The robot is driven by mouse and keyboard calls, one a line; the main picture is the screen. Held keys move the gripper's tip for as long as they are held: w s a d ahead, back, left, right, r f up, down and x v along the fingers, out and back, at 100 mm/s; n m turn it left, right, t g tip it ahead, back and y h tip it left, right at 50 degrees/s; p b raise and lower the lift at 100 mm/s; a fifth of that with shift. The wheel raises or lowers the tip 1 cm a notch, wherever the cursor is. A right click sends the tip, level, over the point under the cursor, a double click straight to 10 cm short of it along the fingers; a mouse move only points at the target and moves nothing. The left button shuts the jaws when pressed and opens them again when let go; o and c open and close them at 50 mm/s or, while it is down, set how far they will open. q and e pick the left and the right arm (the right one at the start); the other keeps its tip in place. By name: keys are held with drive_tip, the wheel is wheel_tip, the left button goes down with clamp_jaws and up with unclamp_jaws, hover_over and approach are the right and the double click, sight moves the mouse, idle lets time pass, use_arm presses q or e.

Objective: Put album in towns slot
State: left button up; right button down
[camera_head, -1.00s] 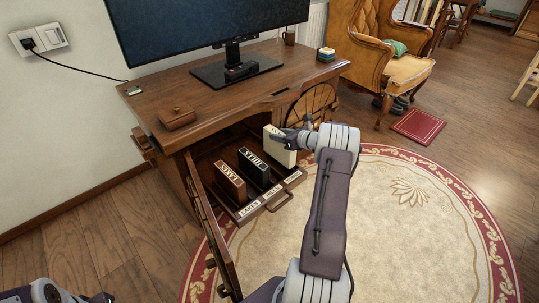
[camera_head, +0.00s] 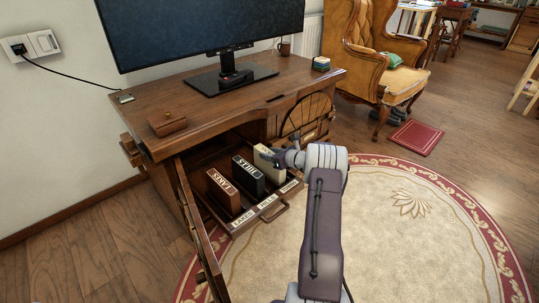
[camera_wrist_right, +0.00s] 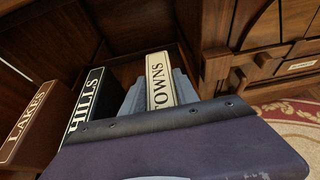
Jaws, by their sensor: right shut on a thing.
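The album is a cream block lettered TOWNS (camera_wrist_right: 160,82), and it also shows in the head view (camera_head: 264,158). My right gripper (camera_head: 281,159) is shut on it, with grey fingers on both sides in the wrist view. The album stands roughly upright at the right end of the pull-out tray (camera_head: 268,210), beside the black HILLS album (camera_head: 248,175). The brown LAKES album (camera_head: 223,192) stands at the left. The tray's front has label plates below the albums. The album's lower end is hidden, so I cannot tell whether it touches the tray bottom. My left gripper is out of view.
The tray is in the wooden desk (camera_head: 225,110), with an open door (camera_head: 203,240) on its left. A monitor (camera_head: 205,30) and a small brown box (camera_head: 167,123) stand on top. The round rug (camera_head: 400,225) is clear to the right.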

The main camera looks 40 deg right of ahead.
drive_tip(key=c, duration=0.9)
unclamp_jaws()
drive_tip(key=shift+s+d+r+p, duration=0.1)
drive_tip(key=shift+s+r+p, duration=0.05)
drive_tip(key=shift+r+p, duration=0.2)
drive_tip(key=p+v, duration=0.6)
drive_tip(key=v, duration=0.5)
drive_tip(key=shift+s, duration=0.4)
